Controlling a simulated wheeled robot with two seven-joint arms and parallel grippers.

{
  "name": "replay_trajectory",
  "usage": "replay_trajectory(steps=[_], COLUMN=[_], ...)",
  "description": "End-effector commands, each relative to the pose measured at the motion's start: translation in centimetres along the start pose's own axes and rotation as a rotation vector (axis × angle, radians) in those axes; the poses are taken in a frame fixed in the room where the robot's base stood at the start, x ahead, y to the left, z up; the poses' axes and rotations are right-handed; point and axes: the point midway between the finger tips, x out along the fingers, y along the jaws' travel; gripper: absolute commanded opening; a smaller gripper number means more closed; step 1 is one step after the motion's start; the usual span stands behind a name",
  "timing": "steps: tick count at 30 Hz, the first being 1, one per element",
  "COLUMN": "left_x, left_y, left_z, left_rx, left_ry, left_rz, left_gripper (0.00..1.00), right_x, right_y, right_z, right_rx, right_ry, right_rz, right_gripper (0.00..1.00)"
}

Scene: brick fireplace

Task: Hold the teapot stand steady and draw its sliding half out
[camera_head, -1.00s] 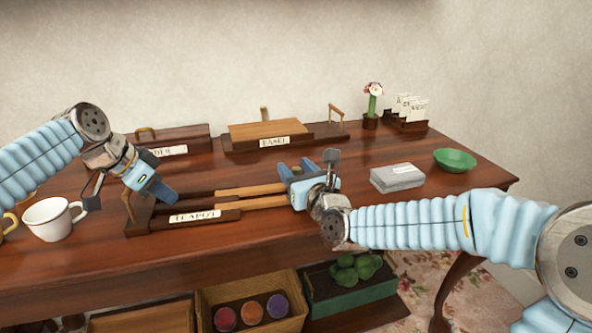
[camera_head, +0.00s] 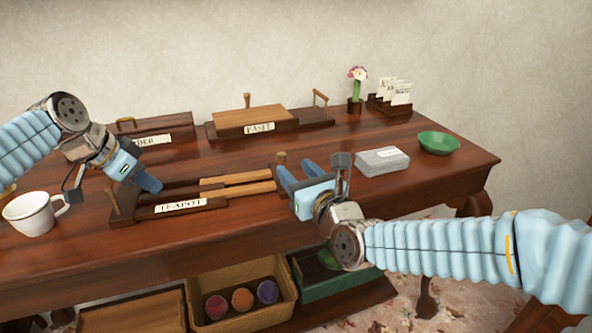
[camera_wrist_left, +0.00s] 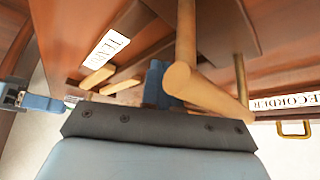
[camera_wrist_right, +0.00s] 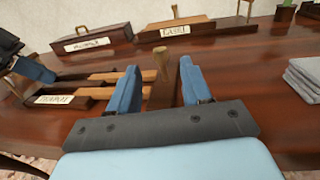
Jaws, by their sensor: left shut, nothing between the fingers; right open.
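The teapot stand (camera_head: 160,209) lies on the table, dark wood with a "TEAPOT" label (camera_head: 180,207). Two lighter wooden rails (camera_head: 235,189) run right from it to the sliding half, whose upright peg (camera_head: 281,158) shows at the right end. My right gripper (camera_head: 288,178) is open; in the right wrist view the sliding half's peg (camera_wrist_right: 161,60) stands between its fingers, apart from both. My left gripper (camera_head: 152,186) is shut and empty above the stand's left part, near its left peg (camera_head: 113,201). Fingertip contact with the stand cannot be told.
A white mug (camera_head: 32,213) stands left of the stand. The recorder box (camera_head: 155,133) and easel stand (camera_head: 270,118) are behind. Grey cloths (camera_head: 382,161), a green bowl (camera_head: 438,142), a flower pot (camera_head: 355,105) and a card holder (camera_head: 390,102) are at right. Bins sit below.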

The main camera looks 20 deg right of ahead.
Motion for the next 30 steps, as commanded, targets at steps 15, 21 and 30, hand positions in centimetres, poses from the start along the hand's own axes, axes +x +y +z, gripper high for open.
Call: replay_trajectory(steps=[15, 21, 30], left_x=[-2.1, -3.6, -5.0], left_y=[0.0, -0.1, 0.0], left_z=[-1.3, -2.3, -3.1], left_rx=[-0.003, -0.001, -0.001], left_ry=[-0.005, -0.003, -0.002], left_rz=[0.004, 0.002, 0.001], left_gripper=[0.00, 0.00, 0.00], right_x=[0.0, 0.0, 0.0], right_y=[0.0, 0.0, 0.0], right_z=[1.2, 1.2, 1.2], right_rx=[-0.001, -0.001, -0.001], right_ry=[-0.001, 0.000, -0.001], right_rz=[0.000, 0.000, 0.000], right_gripper=[0.48, 0.48, 0.48])
